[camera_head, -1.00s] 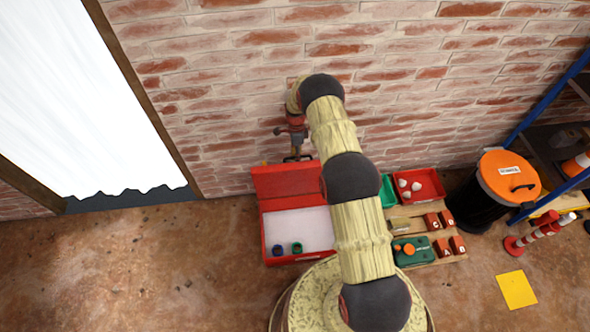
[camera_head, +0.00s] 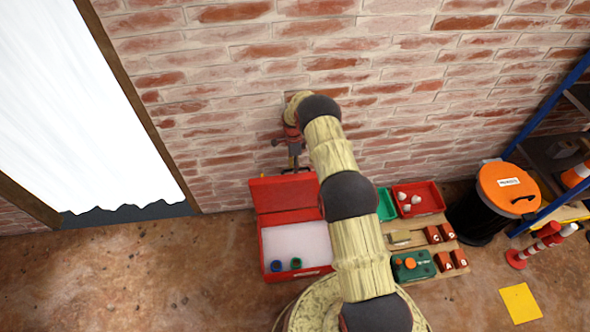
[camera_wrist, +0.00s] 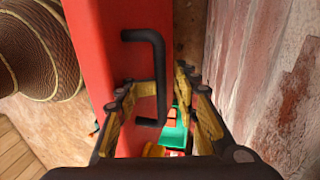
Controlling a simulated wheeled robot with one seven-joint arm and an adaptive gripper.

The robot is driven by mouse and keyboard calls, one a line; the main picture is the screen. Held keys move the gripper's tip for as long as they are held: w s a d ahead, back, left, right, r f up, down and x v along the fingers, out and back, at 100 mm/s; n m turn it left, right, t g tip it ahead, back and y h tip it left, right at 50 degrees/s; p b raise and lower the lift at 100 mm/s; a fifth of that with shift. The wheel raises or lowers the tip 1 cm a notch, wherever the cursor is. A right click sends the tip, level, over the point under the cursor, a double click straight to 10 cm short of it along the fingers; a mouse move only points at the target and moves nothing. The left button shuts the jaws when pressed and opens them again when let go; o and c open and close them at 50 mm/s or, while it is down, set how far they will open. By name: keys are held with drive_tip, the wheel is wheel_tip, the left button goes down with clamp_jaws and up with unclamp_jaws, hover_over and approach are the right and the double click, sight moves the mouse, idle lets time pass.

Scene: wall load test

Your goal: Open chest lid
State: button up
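The red chest (camera_head: 266,252) stands on the floor by the brick wall, left of my arm. Its red lid (camera_head: 284,193) is raised at the back, and the pale inside shows with a blue ring and a green ring in it. My gripper (camera_head: 294,150) is behind the lid, close to the wall. In the wrist view, the lid's black handle (camera_wrist: 157,70) sticks out from the red surface. My gripper (camera_wrist: 163,112) has its fingers apart, with the handle's lower end beside the left finger. I cannot tell whether they touch.
Right of the chest are a green tray (camera_head: 386,205), a red tray (camera_head: 429,207) with pale lumps, and lettered red blocks (camera_head: 446,261). A black bin with an orange lid (camera_head: 507,188) and a blue-framed shelf (camera_head: 552,102) stand farther right. The left floor is clear.

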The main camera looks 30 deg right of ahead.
drive_tip(key=shift+s+a+f, duration=0.1)
drive_tip(key=shift+a+f, duration=0.05)
drive_tip(key=shift+f, duration=0.05)
drive_tip(key=shift+r, duration=0.55)
wheel_tip(320, 180, up, 9)
drive_tip(key=shift+r, duration=0.1)
idle(0.3)
